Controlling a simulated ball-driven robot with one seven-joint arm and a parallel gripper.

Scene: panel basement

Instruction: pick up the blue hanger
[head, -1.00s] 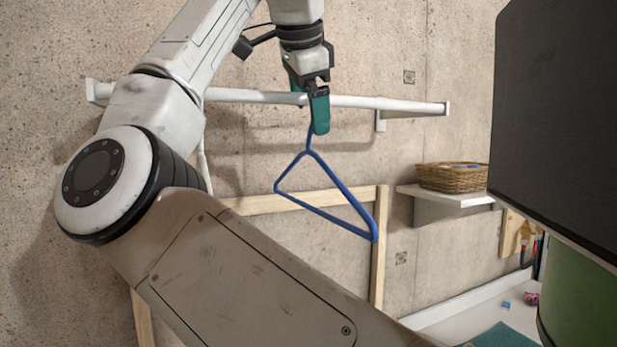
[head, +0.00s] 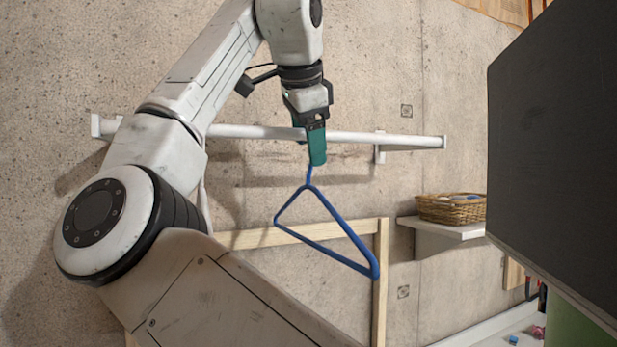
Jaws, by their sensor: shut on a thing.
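The blue hanger (head: 342,228) hangs below my gripper (head: 317,160) in the head view, tilted with its right corner lowest. My gripper has teal fingers and is shut on the hanger's hook, most of which the fingers hide. The hanger's triangle hangs free in front of the concrete wall and overlaps the wooden frame in the picture. The gripper and hanger show in front of the white rail.
A white rail (head: 400,140) runs along the wall behind my gripper. A wicker basket (head: 450,209) sits on a white shelf (head: 440,230) at right. A wooden frame (head: 380,300) stands below. A large dark panel (head: 555,160) fills the right side.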

